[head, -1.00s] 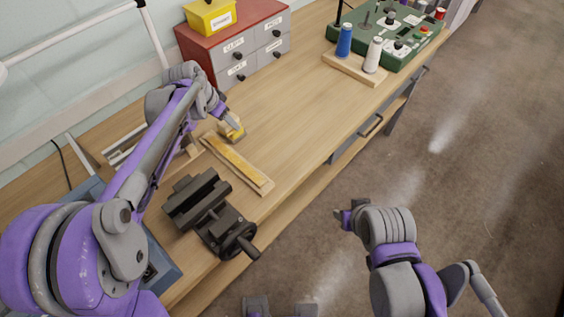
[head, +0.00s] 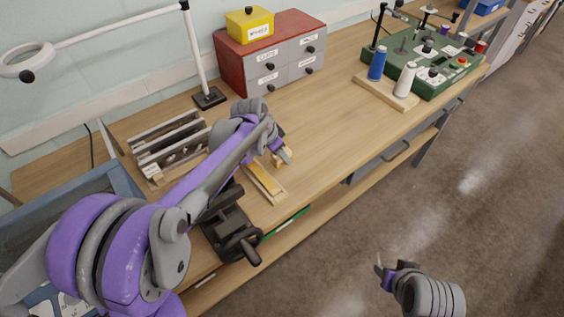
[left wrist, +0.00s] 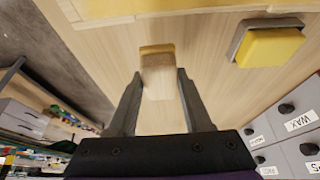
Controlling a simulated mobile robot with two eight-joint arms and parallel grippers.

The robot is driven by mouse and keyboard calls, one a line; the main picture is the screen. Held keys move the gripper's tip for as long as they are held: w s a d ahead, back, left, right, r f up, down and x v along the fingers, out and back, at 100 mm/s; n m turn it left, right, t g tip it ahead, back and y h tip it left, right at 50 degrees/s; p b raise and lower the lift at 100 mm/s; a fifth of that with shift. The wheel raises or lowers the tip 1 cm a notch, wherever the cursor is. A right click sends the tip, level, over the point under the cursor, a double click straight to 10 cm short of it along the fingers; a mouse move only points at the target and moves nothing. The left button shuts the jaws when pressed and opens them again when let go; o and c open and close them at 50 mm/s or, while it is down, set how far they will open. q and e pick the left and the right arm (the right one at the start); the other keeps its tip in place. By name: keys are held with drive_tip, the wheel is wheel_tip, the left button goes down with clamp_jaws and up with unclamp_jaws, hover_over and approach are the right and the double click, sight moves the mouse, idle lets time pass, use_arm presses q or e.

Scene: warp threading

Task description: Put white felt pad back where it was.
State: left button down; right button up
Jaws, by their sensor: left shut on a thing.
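My left gripper (head: 283,156) is above the bench, by the far end of a wooden strip with a yellow face (head: 264,181). In the left wrist view its fingers (left wrist: 157,85) are around a pale wood-coloured block with a yellow end (left wrist: 157,62), and the gripper is shut on it. I cannot make out a white felt pad in either view. A yellow pad in a grey rim (left wrist: 270,46) shows to the right in the left wrist view. My right gripper (head: 382,268) is off the bench over the floor; its opening is too small to judge.
A red cabinet with grey drawers (head: 270,55) carries a yellow box (head: 249,25). A dark vise (head: 230,225) is at the front edge, a slotted rack (head: 168,145) at left. Blue (head: 377,64) and white (head: 405,79) spools stand at right. The middle bench is clear.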

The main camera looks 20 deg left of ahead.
sight(281, 162)
use_arm(q)
drive_tip(key=shift+f, duration=1.85)
drive_tip(key=shift+f, duration=0.2)
drive_tip(key=shift+c, duration=1.7)
unclamp_jaws()
drive_tip(key=v, duration=1.2)
drive_tip(key=shift+r+p, duration=0.25)
drive_tip(key=shift+p, duration=0.05)
